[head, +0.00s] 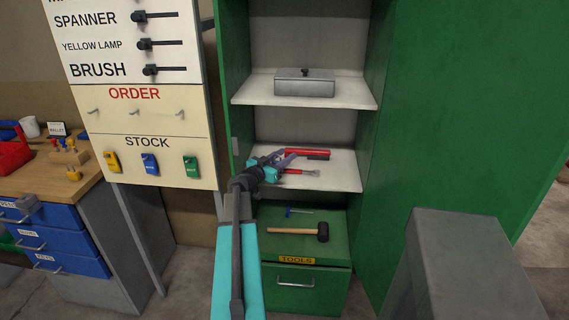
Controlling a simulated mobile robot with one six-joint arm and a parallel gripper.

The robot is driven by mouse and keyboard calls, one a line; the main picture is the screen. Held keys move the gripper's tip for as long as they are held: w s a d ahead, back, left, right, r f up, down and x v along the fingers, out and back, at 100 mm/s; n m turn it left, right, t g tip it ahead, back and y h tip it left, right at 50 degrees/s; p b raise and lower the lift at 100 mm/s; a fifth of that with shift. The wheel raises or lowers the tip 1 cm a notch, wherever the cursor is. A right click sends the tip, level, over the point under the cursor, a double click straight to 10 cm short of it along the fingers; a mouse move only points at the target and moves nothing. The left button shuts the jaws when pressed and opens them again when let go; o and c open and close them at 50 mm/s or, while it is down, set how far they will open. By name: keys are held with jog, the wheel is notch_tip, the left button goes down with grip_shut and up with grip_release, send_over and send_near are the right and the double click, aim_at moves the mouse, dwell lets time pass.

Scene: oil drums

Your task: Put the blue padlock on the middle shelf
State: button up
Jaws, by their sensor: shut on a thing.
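My gripper (275,166), teal and black, reaches into the green cabinet from the front left, at the middle shelf (340,176). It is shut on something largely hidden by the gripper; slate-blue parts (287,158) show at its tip. I cannot tell whether this is the padlock or whether it touches the shelf. A red tool with a dark end (306,153) and a red-handled tool (298,172) lie on the middle shelf to the right of my gripper. A small blue item (150,163) hangs under STOCK on the board; its kind is unclear.
The top shelf (250,92) holds a grey metal box (304,84). A mallet (300,231) lies on the green drawer unit below. The cabinet's side wall (235,60) stands close left of my arm. A workbench (50,190) stands at far left.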

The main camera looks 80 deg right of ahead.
jog(key=shift+f+p, duration=0.5)
jog(key=shift+f, duration=0.95)
jog(key=shift+f+b, duration=0.15)
jog(key=shift+b, duration=0.2)
jog(key=o, duration=1.2)
jog(key=shift+r+p, duration=0.2)
jog(key=shift+p, duration=0.25)
jog(key=shift+b+v, duration=1.8)
jog(key=shift+v, duration=4.2)
